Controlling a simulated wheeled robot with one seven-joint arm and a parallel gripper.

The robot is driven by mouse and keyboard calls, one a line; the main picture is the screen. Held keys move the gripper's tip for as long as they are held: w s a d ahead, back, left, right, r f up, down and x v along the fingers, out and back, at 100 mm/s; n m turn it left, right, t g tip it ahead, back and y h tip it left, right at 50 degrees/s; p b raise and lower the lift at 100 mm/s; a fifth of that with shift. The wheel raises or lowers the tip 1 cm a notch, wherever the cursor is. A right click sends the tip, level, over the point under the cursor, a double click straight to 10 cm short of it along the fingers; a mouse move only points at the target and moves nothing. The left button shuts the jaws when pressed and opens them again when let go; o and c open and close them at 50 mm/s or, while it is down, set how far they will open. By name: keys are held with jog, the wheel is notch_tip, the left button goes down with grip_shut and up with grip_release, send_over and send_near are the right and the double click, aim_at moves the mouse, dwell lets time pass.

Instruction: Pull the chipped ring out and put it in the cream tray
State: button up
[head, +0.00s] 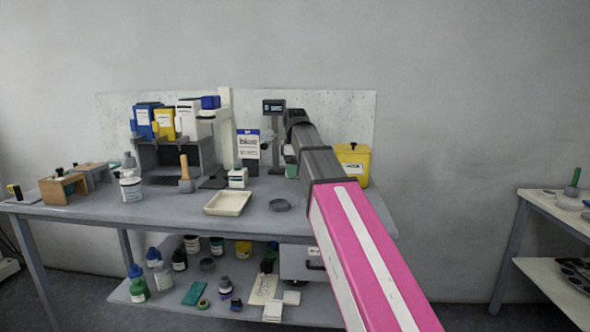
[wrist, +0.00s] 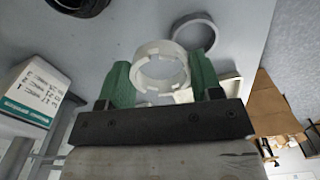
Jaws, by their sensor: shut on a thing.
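My gripper (wrist: 160,68) is shut on a pale ring (wrist: 160,80) with notches in its rim, the chipped ring as far as I can tell. The ring sits between the two green fingers, above the bench. The cream tray (head: 228,203) stands empty near the bench's front edge, left of my arm. In the wrist view a part of the tray (wrist: 232,84) shows behind the right finger.
A grey ring (head: 280,205) lies on the bench right of the tray; it also shows beyond the held ring in the wrist view (wrist: 211,36). A white labelled box (wrist: 30,100) stands left of the fingers.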

jog(key=shift+f, duration=1.45)
dwell(0.9)
dwell(0.3)
